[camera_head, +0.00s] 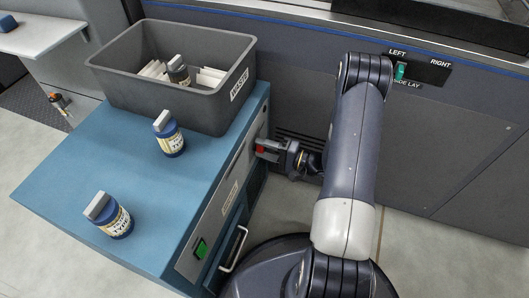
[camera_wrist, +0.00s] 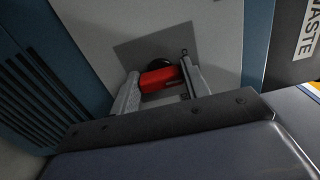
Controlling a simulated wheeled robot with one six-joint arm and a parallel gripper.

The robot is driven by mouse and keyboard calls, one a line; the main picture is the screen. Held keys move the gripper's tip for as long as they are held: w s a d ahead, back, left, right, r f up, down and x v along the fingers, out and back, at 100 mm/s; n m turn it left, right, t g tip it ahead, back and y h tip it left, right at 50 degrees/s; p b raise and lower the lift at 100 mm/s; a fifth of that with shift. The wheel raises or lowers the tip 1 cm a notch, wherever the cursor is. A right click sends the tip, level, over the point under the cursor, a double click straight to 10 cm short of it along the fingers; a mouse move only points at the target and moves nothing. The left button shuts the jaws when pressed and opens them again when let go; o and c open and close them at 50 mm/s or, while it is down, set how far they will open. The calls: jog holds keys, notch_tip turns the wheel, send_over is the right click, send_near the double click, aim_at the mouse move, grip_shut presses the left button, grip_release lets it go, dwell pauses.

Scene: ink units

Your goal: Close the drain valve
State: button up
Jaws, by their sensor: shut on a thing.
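The drain valve's red handle (camera_wrist: 160,79) shows in the wrist view, in front of a dark round part on a grey panel (camera_wrist: 205,42). My gripper (camera_wrist: 161,84) has a finger at each side of the handle and is shut on it. In the head view my gripper (camera_head: 266,151) is at the side of the blue cabinet (camera_head: 70,175), and only a small red patch of the handle (camera_head: 260,149) shows. The arm comes down from the right. The valve body is mostly hidden behind the handle and fingers.
A grey waste bin (camera_head: 165,99) with white scraps and a bottle stands on the cabinet. Two blue bottles (camera_head: 168,136) (camera_head: 113,217) stand there too. A green switch (camera_head: 200,248) and a bar handle (camera_head: 235,250) are on the cabinet front. A dark machine wall (camera_head: 450,140) stands behind.

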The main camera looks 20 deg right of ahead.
dwell(0.4)
jog(key=o, duration=1)
jog(key=shift+s+d, duration=0.1)
jog(key=p+v, duration=0.2)
jog(key=v, duration=0.8)
jog(key=shift+s+d, duration=0.15)
jog(key=shift+d, duration=0.1)
jog(key=shift+a, duration=0.1)
jog(key=b+x, duration=0.2)
jog(key=x, duration=0.8)
jog(key=shift+w+a, duration=0.25)
